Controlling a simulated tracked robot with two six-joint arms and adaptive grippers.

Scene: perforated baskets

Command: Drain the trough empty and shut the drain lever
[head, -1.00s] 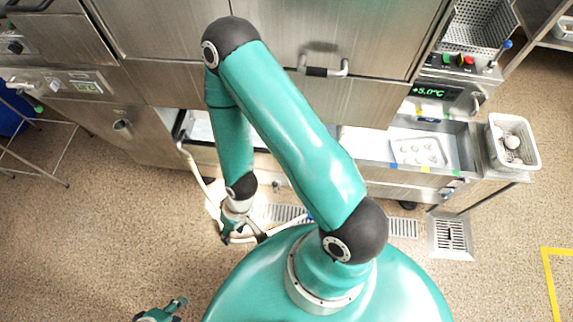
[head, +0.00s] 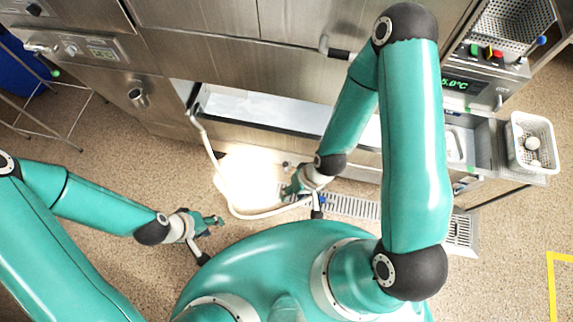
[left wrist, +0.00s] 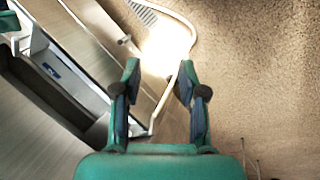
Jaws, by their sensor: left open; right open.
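The long metal trough (head: 262,126) with a pale interior runs along the counter front in the head view. How much liquid it holds I cannot tell. A small fitting (head: 287,166) sticks out below its front, also seen in the left wrist view (left wrist: 124,40); whether it is the drain lever is unclear. My right gripper (head: 290,189) is open just below this fitting, partly hidden by its wrist. My left gripper (head: 216,222) is open and empty over the floor, lower left of the trough; its spread fingers show in the left wrist view (left wrist: 158,88).
A cream hose (head: 212,155) hangs from the trough's left end and curves along the floor below my right gripper. A floor grate (head: 365,207) lies to its right. A white perforated basket (head: 531,165) stands at right. A wire rack (head: 60,125) stands far left.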

